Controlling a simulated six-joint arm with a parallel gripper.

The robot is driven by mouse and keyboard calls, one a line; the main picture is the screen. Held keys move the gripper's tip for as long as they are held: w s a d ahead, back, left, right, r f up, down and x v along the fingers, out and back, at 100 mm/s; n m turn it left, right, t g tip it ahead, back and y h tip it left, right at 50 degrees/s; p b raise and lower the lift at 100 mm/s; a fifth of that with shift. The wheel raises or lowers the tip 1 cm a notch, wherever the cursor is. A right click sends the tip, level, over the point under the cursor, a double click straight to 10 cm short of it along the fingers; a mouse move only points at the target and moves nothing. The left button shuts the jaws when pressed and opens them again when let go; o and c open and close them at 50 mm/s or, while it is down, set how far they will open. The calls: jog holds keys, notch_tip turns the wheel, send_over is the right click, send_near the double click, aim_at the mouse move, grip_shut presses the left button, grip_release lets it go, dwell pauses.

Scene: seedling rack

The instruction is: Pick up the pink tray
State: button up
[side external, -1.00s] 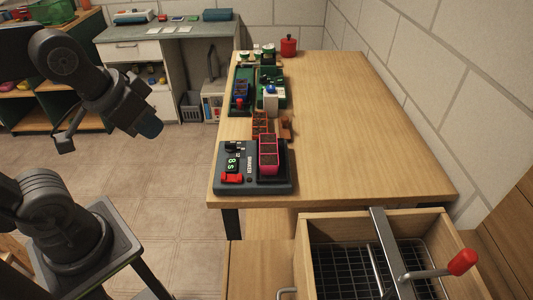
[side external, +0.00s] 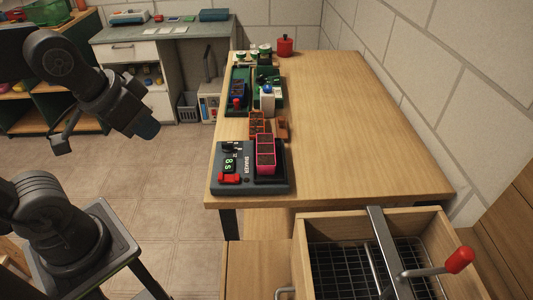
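The pink tray (side external: 265,151) is a narrow, upright-sided tray with dark cells. It sits on the dark platform of a grey shaker (side external: 222,189) near the front left of the wooden table. My gripper (side external: 146,127) is to the left of the table, above the floor and well apart from the tray.
The shaker has a display and a red switch (side external: 229,178). Orange trays (side external: 257,123) lie just behind it, with green racks (side external: 239,101) farther back. A red pot (side external: 285,46) stands at the far end. The table's right side is clear. An open drawer (side external: 308,262) is in front.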

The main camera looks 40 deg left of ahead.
jog(key=o, duration=1.4)
jog(key=n+g, duration=0.6)
jog(key=n, duration=0.3)
send_over(266, 148)
jog(key=f, duration=1.4)
jog(key=shift+d+f, duration=0.2)
jog(key=shift+d, duration=0.2)
jog(key=shift+a+f, duration=0.25)
jog(key=shift+f, duration=1.15)
jog(key=shift+a+f, duration=0.2)
jog(key=shift+f, duration=1.15)
